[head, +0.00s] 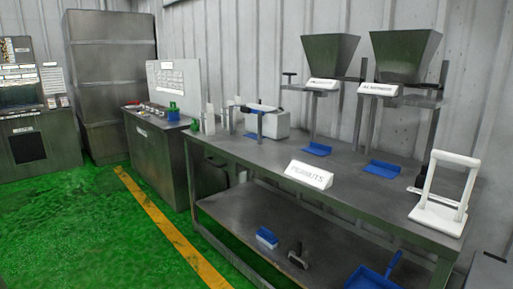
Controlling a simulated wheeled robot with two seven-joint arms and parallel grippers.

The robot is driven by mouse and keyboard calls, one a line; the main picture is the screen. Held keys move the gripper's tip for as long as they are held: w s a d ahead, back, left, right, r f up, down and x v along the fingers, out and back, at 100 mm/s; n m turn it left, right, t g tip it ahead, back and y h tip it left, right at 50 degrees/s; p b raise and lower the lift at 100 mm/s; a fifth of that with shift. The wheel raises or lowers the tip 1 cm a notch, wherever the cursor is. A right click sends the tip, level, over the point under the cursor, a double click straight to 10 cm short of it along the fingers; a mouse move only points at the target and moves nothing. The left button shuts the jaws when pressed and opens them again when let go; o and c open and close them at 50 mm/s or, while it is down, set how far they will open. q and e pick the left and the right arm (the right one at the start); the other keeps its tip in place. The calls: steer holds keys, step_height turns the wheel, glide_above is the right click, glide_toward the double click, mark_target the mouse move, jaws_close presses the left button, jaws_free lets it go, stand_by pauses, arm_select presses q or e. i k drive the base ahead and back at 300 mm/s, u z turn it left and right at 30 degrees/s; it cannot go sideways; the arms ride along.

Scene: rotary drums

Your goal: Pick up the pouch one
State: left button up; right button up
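I cannot make out anything that is clearly a pouch in the head view. Small blue flat items lie on the metal workbench (245,158), one (317,149) below the left hopper and one (383,169) below the right hopper. They look like shallow trays or scoops, but they are too small to tell. Neither of my grippers shows in this view.
Two grey hoppers (331,55) (404,57) stand on posts at the back. A PEANUTS sign (309,175) and a white frame stand (447,197) are on the bench. The lower shelf holds a blue brush (267,238) and blue dustpan (372,279). Green floor (75,225) is clear at left.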

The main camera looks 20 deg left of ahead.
mark_target(207, 120)
steer(key=u, duration=1.05)
steer(key=i, duration=1.4)
steer(key=u, duration=1.2)
steer(key=i, duration=2.55)
steer(key=z, duration=1.25)
steer(key=i, duration=1.4)
steer(key=z, duration=1)
